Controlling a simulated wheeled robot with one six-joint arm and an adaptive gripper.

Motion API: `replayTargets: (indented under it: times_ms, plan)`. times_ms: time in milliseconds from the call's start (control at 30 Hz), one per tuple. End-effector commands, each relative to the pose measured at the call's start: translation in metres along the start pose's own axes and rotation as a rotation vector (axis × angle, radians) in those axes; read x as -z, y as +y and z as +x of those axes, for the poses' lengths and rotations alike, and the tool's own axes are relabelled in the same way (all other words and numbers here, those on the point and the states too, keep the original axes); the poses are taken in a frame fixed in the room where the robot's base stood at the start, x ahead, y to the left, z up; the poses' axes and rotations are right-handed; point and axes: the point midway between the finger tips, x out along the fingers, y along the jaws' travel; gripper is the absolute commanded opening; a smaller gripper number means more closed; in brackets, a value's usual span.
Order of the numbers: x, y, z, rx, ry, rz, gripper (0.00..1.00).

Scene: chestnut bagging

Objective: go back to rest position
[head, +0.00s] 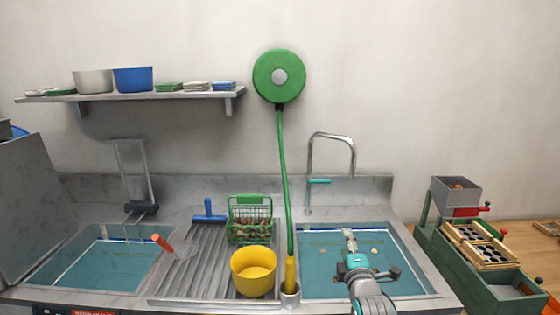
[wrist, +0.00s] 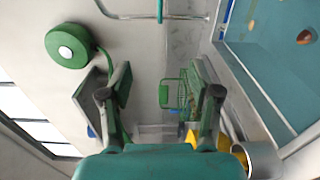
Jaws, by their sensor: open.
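My gripper (head: 350,238) is over the right sink (head: 312,232), near its middle. In the wrist view the gripper (wrist: 158,85) has its two fingers spread wide with nothing between them. A green wire basket (head: 236,228) with brown chestnuts stands on the grooved drainboard; it also shows beyond the right finger in the wrist view (wrist: 165,95). A few small pale or brown pieces (head: 374,251) show in the right sink's water. How high the gripper is above the water is hard to tell.
A yellow bucket (head: 254,272) stands in front of the basket. A green hose reel (head: 279,76) hangs on the wall, its hose running down to a yellow nozzle (head: 290,272) in a metal cup. A tap (head: 352,150) arches behind the right sink. A green machine (head: 480,255) stands at right.

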Motion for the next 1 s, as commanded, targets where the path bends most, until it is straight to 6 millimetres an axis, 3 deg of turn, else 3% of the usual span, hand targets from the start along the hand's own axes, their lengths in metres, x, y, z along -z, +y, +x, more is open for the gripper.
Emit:
replayTargets:
  times_ms: [333, 567, 767, 1000]
  plan:
    - [0.001, -0.036, -0.026, 0.017, 0.000, 0.076, 0.62]
    - [0.003, -0.072, -0.059, 0.032, -0.001, 0.163, 0.62]
    - [0.005, -0.119, -0.110, 0.057, -0.006, 0.291, 0.62]
    - [0.007, -0.174, -0.194, 0.090, -0.019, 0.490, 0.62]
